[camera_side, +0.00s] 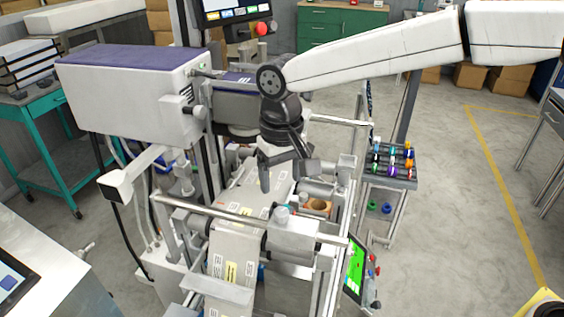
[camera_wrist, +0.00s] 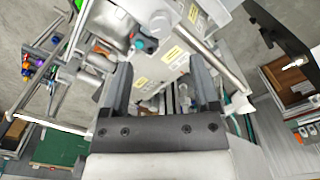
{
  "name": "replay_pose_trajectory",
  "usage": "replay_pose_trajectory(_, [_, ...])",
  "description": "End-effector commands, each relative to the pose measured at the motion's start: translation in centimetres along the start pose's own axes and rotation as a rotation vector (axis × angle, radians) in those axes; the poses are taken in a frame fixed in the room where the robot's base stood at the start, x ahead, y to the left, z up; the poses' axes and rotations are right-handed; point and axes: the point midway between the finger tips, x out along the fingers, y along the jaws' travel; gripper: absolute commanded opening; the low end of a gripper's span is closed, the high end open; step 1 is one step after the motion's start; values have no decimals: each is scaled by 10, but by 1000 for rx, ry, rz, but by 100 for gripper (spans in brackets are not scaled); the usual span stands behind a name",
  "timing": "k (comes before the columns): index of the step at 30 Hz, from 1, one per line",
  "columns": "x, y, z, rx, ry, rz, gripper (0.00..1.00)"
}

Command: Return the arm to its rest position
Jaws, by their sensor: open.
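My gripper (camera_side: 285,180) hangs from my white arm, pointing down above the middle of the machine (camera_side: 130,95). In the wrist view my gripper (camera_wrist: 162,85) shows two dark fingers spread apart, with nothing between them. Below the fingers lies a light film web (camera_side: 235,235) with small white and yellow labels, running over rollers. The web also shows in the wrist view (camera_wrist: 160,60). My gripper appears to be above the web, but I cannot tell how far. No reel is held.
A horizontal bar (camera_side: 190,207) and a grey roller block (camera_side: 292,238) stand close in front of my gripper. A screen (camera_side: 355,265) is at the machine's right. A rack of coloured spools (camera_side: 390,163) stands further right. The floor (camera_side: 455,200) beyond is clear.

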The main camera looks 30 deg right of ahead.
Motion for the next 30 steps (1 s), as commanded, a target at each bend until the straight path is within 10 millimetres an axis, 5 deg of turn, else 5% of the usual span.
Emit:
replay_pose_trajectory(8, [8, 27, 3, 8, 16, -7, 79])
replay_pose_trajectory(14, [24, 72, 15, 18, 47, -17, 79])
replay_pose_trajectory(30, [74, 194, 95, 41, 163, -18, 79])
